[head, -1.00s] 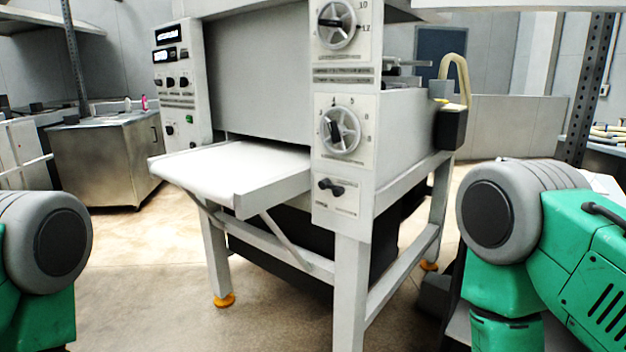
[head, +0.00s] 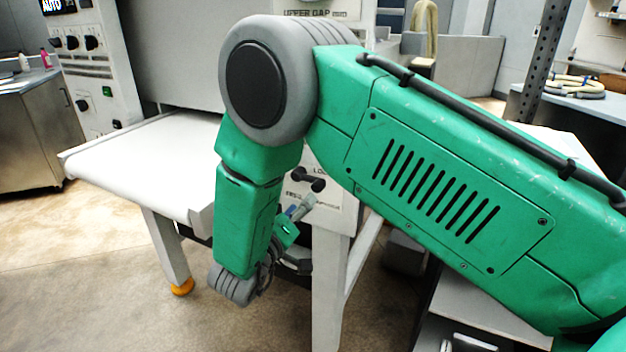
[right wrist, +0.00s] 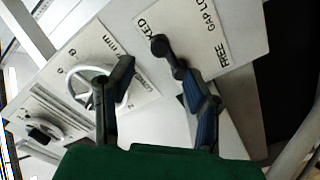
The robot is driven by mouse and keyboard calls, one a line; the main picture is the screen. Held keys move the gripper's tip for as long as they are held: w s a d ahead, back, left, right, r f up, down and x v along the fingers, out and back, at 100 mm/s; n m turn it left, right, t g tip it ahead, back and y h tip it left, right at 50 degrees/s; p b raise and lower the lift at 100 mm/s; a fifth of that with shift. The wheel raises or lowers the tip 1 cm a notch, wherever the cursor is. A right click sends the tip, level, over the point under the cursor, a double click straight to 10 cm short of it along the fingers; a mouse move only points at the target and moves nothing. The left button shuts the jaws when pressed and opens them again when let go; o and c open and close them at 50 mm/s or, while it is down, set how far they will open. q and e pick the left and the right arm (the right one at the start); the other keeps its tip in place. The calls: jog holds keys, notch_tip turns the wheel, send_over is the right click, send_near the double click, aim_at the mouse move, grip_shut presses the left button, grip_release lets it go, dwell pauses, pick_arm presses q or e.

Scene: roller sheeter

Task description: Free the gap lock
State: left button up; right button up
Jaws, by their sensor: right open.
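The gap lock is a small black lever (head: 309,181) low on the machine's front panel, just right of my forearm in the head view. In the right wrist view the black lever (right wrist: 162,47) is by a label (right wrist: 200,32) reading "FREE", "GAP LO" and a cut-off "KED". My right gripper (right wrist: 157,70) is open and empty in front of the panel. Its right fingertip overlaps the lever's lower end in this view; I cannot tell whether they touch. In the head view the right gripper (head: 303,207) is small, below the lever. My left gripper is out of view.
A round gap dial (right wrist: 82,90) with a scale is partly behind the left finger in the right wrist view. The white feed table (head: 140,160) juts out left of my forearm. A machine leg (head: 328,280) stands below the panel. Floor is open at the lower left.

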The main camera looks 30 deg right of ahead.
aim_at(322, 183)
jog(key=x, duration=1.1)
jog(key=shift+d+f, duration=0.15)
jog(key=shift+d, duration=0.1)
jog(key=shift+w+a, duration=0.15)
